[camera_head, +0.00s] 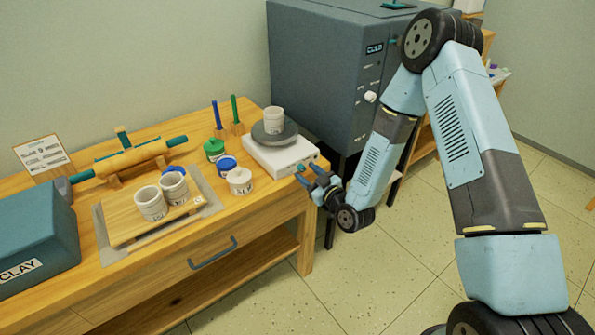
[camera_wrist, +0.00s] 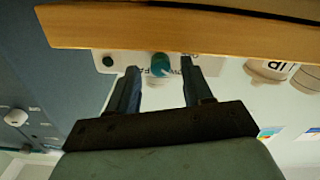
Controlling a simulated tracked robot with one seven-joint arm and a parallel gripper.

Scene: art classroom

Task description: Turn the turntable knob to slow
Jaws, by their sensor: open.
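The turntable has a white base (camera_head: 282,157) with a dark grey round plate (camera_head: 266,138) on top, at the right end of the wooden workbench. Its small teal knob (camera_head: 300,168) is on the front face of the base. In the wrist view, the knob (camera_wrist: 160,64) shows between my two fingers, near their tips, with lettering on the white panel beside it. The knob's setting cannot be read. My gripper (camera_head: 311,178) is open in front of the base, its fingers on either side of the knob. I cannot tell whether they touch it.
A white cup (camera_head: 274,119) stands on the turntable plate. Jars, including a white one (camera_head: 240,181), stand to its left. A big dark kiln (camera_head: 325,70) is behind and right. The bench edge (camera_wrist: 180,32) runs close to my fingers. Floor in front is clear.

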